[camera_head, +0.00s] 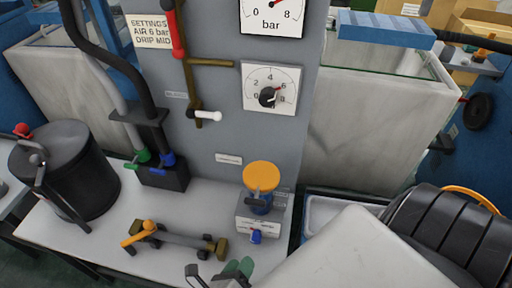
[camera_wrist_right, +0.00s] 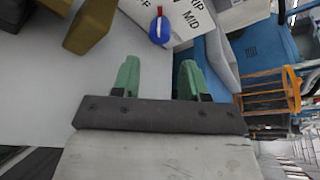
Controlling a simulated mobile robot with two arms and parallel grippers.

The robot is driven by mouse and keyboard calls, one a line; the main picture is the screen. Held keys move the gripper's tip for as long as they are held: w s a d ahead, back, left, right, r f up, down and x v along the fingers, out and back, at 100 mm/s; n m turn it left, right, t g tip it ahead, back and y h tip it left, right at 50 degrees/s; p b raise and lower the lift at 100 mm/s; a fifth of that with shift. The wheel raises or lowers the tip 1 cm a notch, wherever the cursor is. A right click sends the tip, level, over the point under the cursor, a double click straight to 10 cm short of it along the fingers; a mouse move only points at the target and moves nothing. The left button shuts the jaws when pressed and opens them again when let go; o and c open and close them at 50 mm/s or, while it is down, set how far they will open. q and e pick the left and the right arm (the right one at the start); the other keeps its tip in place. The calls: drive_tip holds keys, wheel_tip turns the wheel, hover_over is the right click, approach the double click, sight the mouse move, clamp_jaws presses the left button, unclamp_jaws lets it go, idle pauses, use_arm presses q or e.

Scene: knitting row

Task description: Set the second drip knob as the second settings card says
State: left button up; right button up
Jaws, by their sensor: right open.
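A small blue drip knob (camera_head: 256,236) sits on the front of a grey block below an orange-topped part (camera_head: 261,176). My left gripper is not in view.
A brass and grey valve bar (camera_head: 180,239) lies left of my right gripper on the white bench (camera_head: 95,228). A black pot (camera_head: 68,165) stands at the left. A lower gauge (camera_head: 270,86) with a black knob is on the panel. A grey tray (camera_head: 318,213) is at right.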

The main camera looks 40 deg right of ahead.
sight(254, 242)
drive_tip(key=x, duration=0.7)
drive_tip(key=shift+d+f, duration=0.1)
drive_tip(key=shift+d, duration=0.05)
drive_tip(key=shift+w+d+f, duration=0.1)
drive_tip(key=shift+w+d, duration=0.2)
drive_tip(key=shift+d, duration=0.1)
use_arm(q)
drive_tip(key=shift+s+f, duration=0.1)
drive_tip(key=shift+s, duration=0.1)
use_arm(e)
drive_tip(key=c, duration=0.7)
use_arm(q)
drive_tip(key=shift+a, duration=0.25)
use_arm(e)
drive_tip(key=shift+o, duration=0.2)
